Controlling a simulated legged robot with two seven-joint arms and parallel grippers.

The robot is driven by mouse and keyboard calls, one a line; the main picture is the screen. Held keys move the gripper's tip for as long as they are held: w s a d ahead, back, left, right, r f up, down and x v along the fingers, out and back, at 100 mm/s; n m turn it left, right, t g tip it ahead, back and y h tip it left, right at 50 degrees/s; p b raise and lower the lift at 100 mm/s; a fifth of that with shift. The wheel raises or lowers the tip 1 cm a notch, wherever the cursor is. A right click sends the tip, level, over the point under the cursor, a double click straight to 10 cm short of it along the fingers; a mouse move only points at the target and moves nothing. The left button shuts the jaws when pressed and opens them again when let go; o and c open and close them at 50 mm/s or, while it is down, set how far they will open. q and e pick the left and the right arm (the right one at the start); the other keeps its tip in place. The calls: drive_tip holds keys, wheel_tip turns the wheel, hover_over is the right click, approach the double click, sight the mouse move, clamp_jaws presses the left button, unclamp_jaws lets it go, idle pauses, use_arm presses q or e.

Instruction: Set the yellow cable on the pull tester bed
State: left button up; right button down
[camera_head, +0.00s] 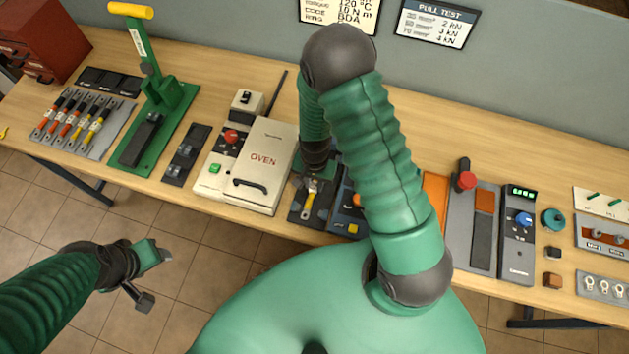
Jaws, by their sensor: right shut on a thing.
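My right gripper (316,172) reaches down from my bent arm, just right of the oven, and is shut on the yellow cable (308,205). The cable's silver end is at the jaws and its yellow length points toward the table's front edge. It is over a dark plate (297,212); I cannot tell whether it touches. A grey bed with a red knob (466,181) and a unit with a green display (521,192) stand further right. No readable label marks the pull tester on these. My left gripper (150,276) is open and empty, off the table's front.
The white oven (262,160) stands close left of my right gripper. A blue unit (347,222) is close right, partly behind my arm. The green press (160,100) and a rack of several cables (72,122) are at left. Bare wood (480,140) shows at the back right.

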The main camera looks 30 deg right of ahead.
drive_tip(key=shift+d+f, duration=0.15)
drive_tip(key=shift+d, duration=0.15)
use_arm(q)
drive_tip(key=shift+d, duration=0.35)
drive_tip(key=shift+a+f+b, duration=0.3)
use_arm(e)
drive_tip(key=shift+a+f, duration=0.25)
drive_tip(key=shift+a, duration=0.05)
drive_tip(key=shift+f, duration=0.15)
drive_tip(key=c, duration=1.2)
unclamp_jaws()
drive_tip(key=shift+d, duration=0.15)
use_arm(q)
drive_tip(key=shift+d, duration=0.2)
use_arm(e)
drive_tip(key=shift+o, duration=0.2)
